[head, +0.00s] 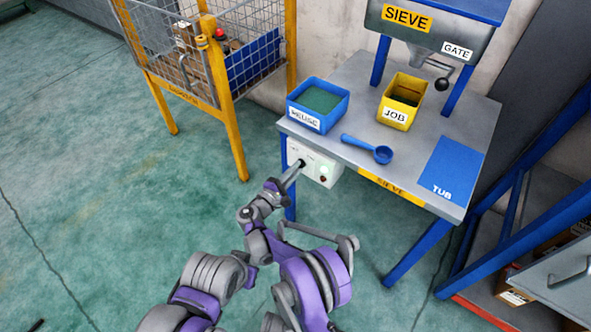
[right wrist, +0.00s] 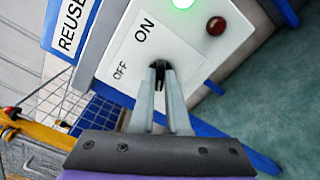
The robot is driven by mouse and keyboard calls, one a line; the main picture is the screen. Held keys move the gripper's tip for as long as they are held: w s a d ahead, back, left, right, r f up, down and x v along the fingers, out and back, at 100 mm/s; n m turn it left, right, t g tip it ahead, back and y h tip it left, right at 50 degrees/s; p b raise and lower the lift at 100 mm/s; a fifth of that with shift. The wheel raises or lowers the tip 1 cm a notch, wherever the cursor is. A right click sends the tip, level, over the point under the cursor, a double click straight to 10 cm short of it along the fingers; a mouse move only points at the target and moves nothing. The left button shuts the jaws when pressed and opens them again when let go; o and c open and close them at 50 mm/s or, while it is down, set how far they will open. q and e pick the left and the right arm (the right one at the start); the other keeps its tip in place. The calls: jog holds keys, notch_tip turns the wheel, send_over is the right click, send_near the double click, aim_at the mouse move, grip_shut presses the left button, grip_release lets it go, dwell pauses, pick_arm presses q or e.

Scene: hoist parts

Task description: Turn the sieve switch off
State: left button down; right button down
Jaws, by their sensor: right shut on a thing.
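The sieve's white switch box (head: 322,168) hangs under the left front edge of the table. In the right wrist view the switch panel (right wrist: 120,52) carries the words ON and OFF. A green lamp (right wrist: 183,3) glows bright, with a dark red button (right wrist: 216,25) beside it. My right gripper (right wrist: 161,72) is shut on the small black switch (right wrist: 158,65); its fingers hide part of it, and I cannot tell which word it points to. In the head view my right gripper (head: 296,168) reaches the box's face from the front left. My left gripper is not in view.
On the table (head: 345,85) stand a blue REUSE bin (head: 318,112), a yellow JOB bin (head: 397,118), a blue scoop (head: 382,154) and a blue TUB mat (head: 452,168). The sieve (head: 430,38) is above. A yellow mesh cage (head: 228,108) stands left; floor in front is clear.

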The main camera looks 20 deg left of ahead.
dwell(0.4)
jog(key=shift+m+b, duration=0.65)
jog(key=shift+m, duration=7.25)
jog(key=c, duration=0.9)
grip_release()
jog(key=shift+w, duration=0.1)
